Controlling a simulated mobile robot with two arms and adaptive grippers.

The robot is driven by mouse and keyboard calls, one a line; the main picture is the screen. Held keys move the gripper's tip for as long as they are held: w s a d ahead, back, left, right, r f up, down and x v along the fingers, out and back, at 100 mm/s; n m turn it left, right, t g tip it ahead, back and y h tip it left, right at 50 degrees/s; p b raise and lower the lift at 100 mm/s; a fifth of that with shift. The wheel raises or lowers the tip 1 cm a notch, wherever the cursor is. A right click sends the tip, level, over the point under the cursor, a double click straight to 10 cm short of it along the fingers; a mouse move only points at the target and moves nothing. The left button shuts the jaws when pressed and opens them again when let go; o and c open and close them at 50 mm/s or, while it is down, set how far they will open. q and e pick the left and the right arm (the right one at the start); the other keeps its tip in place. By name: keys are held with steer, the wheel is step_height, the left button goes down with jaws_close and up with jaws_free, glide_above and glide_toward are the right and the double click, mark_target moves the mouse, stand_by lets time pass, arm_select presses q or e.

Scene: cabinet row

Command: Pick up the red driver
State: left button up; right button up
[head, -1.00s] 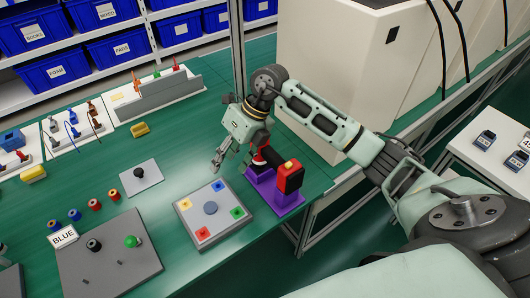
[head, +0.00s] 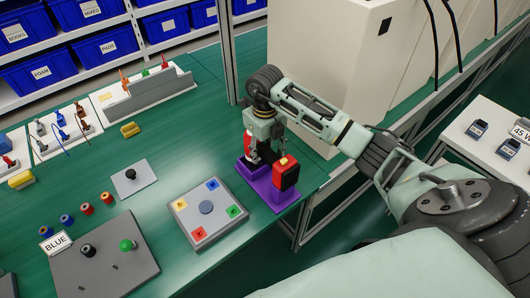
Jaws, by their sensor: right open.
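The red driver (head: 286,173), red and black with a small yellow patch on top, rests in a purple stand (head: 264,191) near the right edge of the green bench. My right gripper (head: 261,160) points down over the stand, at the driver's left part. It is open, and its fingers overlap the driver in the picture. The gripper and wrist hide part of the driver, and I cannot tell if the fingers touch it. My left gripper is out of view.
A grey plate with coloured squares (head: 184,211) lies just left of the stand. A plate with a black knob (head: 142,184) and a larger plate with a green knob (head: 99,274) lie further left. A large beige cabinet (head: 320,60) stands behind my right arm.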

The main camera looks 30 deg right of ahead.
steer(key=shift+f, duration=0.15)
steer(key=c, duration=1.1)
steer(key=shift+c, duration=0.6)
steer(key=shift+w+r, duration=0.1)
steer(key=shift+r, duration=0.15)
